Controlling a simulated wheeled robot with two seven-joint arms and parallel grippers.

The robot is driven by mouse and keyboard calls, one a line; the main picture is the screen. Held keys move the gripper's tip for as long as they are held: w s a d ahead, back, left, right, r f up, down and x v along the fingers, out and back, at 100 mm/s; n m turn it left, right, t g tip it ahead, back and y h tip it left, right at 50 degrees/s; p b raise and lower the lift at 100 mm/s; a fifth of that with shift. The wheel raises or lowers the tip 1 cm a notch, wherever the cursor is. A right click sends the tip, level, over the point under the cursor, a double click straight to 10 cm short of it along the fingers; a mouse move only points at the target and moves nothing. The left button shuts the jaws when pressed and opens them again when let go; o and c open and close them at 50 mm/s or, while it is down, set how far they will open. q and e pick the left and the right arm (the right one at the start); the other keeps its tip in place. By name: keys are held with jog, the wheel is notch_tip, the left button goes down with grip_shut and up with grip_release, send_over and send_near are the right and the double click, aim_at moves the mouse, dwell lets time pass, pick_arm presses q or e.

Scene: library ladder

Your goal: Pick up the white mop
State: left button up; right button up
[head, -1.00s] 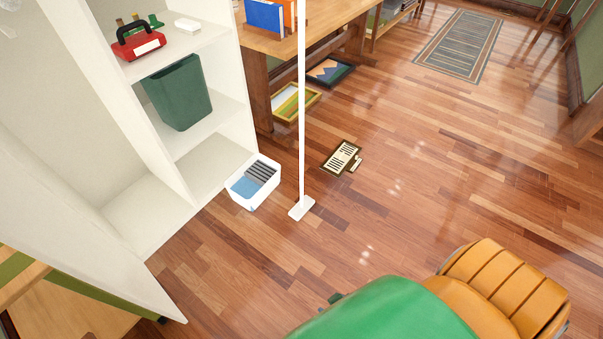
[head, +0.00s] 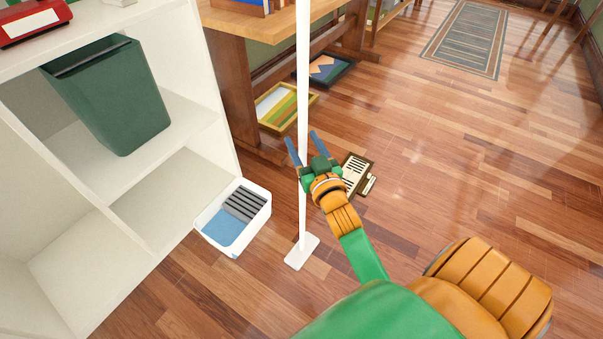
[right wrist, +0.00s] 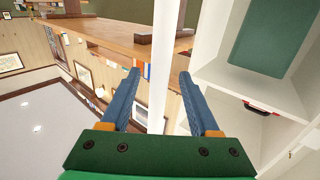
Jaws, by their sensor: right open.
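The white mop (head: 303,210) stands upright on the wooden floor in the head view, a long thin pole on a flat white foot. Its pole (right wrist: 163,70) also shows in the right wrist view, running between the two blue fingers toward the right one. My right gripper (head: 303,137) is open at the pole, with a finger on either side of it in the picture. In the right wrist view the right gripper (right wrist: 160,85) has its fingers wide apart and holds nothing. Whether a finger touches the pole I cannot tell. My left gripper is not in view.
White shelves (head: 205,120) holding a green bin (head: 110,100) stand on the left. A white box (head: 236,217) sits on the floor beside the mop foot. A wooden table (head: 235,90) stands behind. A clipboard-like thing (head: 354,172) lies behind my gripper. Floor at right is clear.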

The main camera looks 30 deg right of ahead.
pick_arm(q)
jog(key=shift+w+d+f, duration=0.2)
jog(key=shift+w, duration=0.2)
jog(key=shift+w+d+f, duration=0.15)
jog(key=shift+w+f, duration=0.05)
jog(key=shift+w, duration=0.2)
pick_arm(e)
jog(key=x, duration=0.2)
jog(key=f+x, duration=0.1)
jog(key=shift+w+d, duration=0.15)
jog(key=shift+w, duration=0.2)
grip_shut()
jog(key=shift+r, duration=0.15)
